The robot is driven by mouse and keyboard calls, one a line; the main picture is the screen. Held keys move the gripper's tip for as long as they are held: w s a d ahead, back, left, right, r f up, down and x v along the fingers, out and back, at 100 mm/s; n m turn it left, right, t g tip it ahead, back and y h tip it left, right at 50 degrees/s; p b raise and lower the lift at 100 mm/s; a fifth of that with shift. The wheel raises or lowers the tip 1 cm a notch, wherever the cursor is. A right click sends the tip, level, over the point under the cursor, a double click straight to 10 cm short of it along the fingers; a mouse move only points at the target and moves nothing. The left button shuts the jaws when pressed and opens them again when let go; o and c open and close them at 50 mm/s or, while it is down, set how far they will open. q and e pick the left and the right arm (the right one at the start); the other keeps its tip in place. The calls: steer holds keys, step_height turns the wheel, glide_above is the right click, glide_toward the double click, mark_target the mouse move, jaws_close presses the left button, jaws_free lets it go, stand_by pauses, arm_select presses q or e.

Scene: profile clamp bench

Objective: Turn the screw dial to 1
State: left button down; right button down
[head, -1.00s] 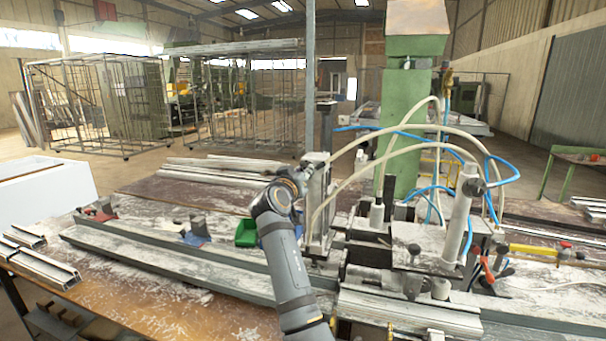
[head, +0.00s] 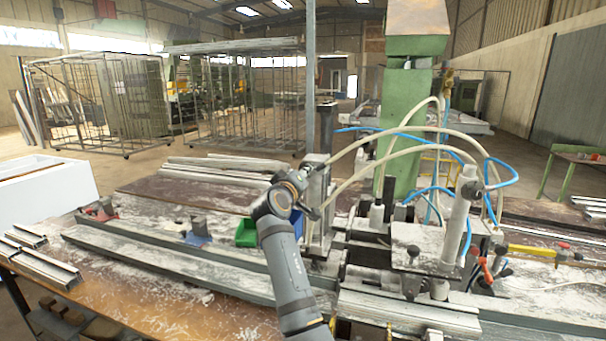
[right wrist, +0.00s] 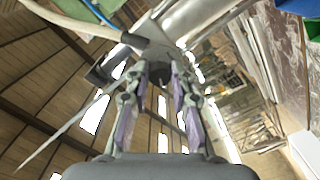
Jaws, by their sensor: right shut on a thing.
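The clamp's upright grey column (head: 319,205) stands left of the green machine post. My right arm reaches up to it from the bottom, and my right gripper (head: 312,172) is at its upper part. In the right wrist view, my right gripper (right wrist: 158,72) has its two fingers closed on a grey part at the clamp, which I take for the screw dial (right wrist: 156,50). The fingers hide much of it. No scale or number on it can be read. My left gripper is not in view.
Pale hoses and blue air lines loop right of the column, by the green post (head: 405,130). A green bin (head: 246,236) sits left of my arm. Long grey profiles (head: 180,262) lie across the bench. The upright cylinder (head: 458,222) stands to the right.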

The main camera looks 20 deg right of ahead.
stand_by(0.4)
steer(key=c, duration=1.1)
jaws_free()
steer(key=shift+c, duration=0.2)
step_height(320, 180, up, 10)
